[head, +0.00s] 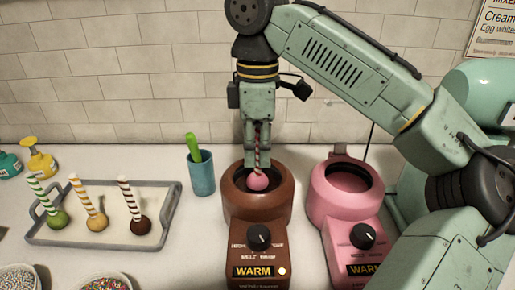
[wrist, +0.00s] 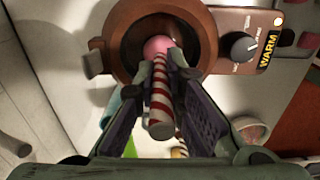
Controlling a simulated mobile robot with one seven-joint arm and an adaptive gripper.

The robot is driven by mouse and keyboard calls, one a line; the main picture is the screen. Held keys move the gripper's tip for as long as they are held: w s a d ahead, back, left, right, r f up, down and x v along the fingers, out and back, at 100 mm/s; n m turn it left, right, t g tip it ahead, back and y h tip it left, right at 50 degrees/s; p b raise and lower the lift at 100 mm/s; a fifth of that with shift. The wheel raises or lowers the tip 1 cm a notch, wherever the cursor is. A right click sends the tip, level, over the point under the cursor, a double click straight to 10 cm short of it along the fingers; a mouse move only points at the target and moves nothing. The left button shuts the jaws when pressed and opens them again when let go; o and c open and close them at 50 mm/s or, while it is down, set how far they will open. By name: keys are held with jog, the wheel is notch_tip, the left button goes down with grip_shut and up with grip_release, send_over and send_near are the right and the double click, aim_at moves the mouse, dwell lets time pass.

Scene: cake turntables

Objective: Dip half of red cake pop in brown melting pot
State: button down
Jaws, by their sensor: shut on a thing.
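My gripper (head: 258,150) is shut on the red-and-white striped stick of a cake pop. The cake pop's ball (head: 258,182) looks pink and hangs downward at the mouth of the brown melting pot (head: 275,205). In the wrist view, the striped stick (wrist: 161,95) runs between my gripper's fingers (wrist: 165,75), with the pink ball (wrist: 158,47) over the pot's dark opening. I cannot tell whether the ball touches the melt inside. The pot's front reads WARM.
A pink melting pot (head: 322,205) stands close on the right. A grey tray (head: 70,238) on the left holds green, yellow and dark brown cake pops. A teal cup (head: 202,175) with a green tool stands left of the brown pot. Sprinkle bowls (head: 105,283) sit at the front left.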

jog(key=shift+r+p, duration=0.55)
jog(key=shift+p, duration=0.1)
jog(key=shift+r+p, duration=0.8)
jog(key=shift+p, duration=0.15)
